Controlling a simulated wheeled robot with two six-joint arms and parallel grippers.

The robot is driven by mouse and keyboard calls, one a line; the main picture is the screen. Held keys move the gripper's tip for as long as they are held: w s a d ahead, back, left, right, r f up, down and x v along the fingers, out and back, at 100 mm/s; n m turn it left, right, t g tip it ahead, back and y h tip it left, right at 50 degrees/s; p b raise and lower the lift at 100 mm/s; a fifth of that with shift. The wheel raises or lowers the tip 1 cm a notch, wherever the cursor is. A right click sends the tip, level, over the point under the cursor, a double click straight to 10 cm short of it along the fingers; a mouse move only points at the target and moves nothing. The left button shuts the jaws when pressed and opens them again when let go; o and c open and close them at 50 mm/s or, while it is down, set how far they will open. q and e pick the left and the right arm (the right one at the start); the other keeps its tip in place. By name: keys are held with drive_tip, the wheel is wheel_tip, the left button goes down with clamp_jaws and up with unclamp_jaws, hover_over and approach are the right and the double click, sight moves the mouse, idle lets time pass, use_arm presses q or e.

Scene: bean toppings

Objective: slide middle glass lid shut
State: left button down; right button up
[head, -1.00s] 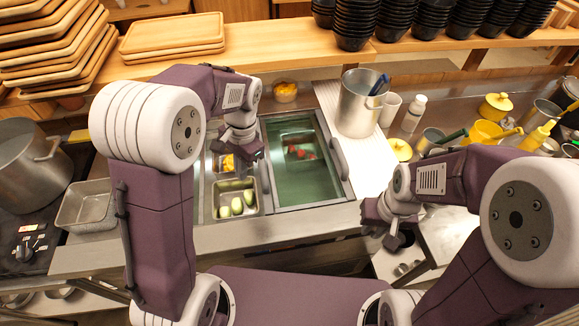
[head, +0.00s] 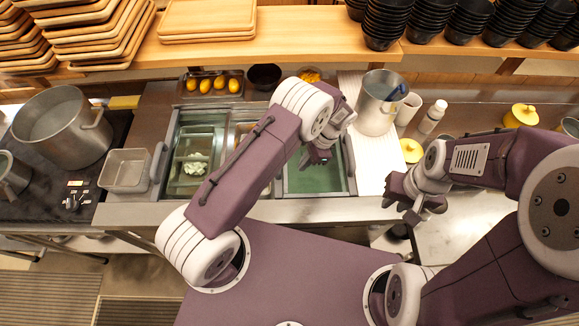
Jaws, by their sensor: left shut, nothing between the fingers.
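My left gripper (head: 316,158) is shut and empty. It hangs over the left part of the right well, near the strip between the middle and right wells. The right well shows a green glass pane (head: 315,180) in a metal frame, with a handle (head: 348,155) at its right edge. The middle well (head: 244,132) is mostly hidden behind my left arm, so I cannot tell how its glass lid stands. The left well (head: 207,133) shows a tray with pale food through green-tinted glass. My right gripper (head: 408,198) is off to the right, away from the lids; its opening is unclear.
A tray of yellow items (head: 212,86) and a dark bowl (head: 264,77) are behind the wells. An empty steel pan (head: 125,171) sits at left.

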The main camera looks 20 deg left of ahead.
sight(284, 176)
use_arm(q)
drive_tip(key=shift+s+a+f+p, duration=0.35)
drive_tip(key=shift+a+f, duration=0.1)
drive_tip(key=shift+f, duration=0.3)
drive_tip(key=a, duration=0.1)
drive_tip(key=s+a+p, duration=0.1)
drive_tip(key=a+p, duration=0.1)
drive_tip(key=shift+s+a+f, duration=0.1)
drive_tip(key=shift+s+f, duration=0.1)
drive_tip(key=shift+s, duration=0.15)
drive_tip(key=shift+a+f+p, duration=0.2)
drive_tip(key=shift+a+p, duration=0.1)
drive_tip(key=shift+s, duration=0.1)
drive_tip(key=s+a+b, duration=0.1)
drive_tip(key=s+a, duration=0.1)
drive_tip(key=a, duration=0.8)
drive_tip(key=s+a+b, duration=0.2)
drive_tip(key=s+a, duration=0.1)
drive_tip(key=a, duration=0.7)
drive_tip(key=shift+s, duration=0.35)
drive_tip(key=shift+r, duration=0.1)
